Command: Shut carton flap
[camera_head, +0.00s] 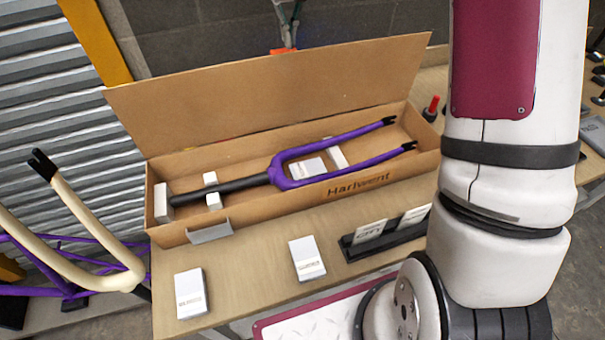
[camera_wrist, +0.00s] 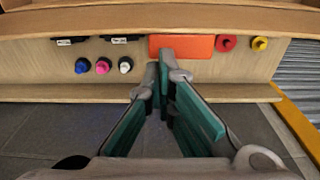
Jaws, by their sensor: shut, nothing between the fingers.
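The long cardboard carton (camera_head: 376,186) stands on the wooden bench with its open side up. Its wide flap (camera_head: 275,88) is raised along the back edge and tilts backward, fully open. A purple fork (camera_head: 290,168) with a dark steerer lies inside, among several white blocks. A small pale tab (camera_head: 210,232) hangs at the carton's front wall. My gripper (camera_wrist: 166,66) shows only in the wrist view, with teal pads. Its fingers come together at the tips and hold nothing. The carton and its flap cannot be made out in the wrist view.
White boxes (camera_head: 191,293) and (camera_head: 307,258) lie on the bench before the carton, beside a black card holder (camera_head: 384,236). A cream and purple frame (camera_head: 105,255) stands at left. The wrist view shows a wooden shelf with coloured knobs (camera_wrist: 103,66) and an orange panel (camera_wrist: 182,46).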

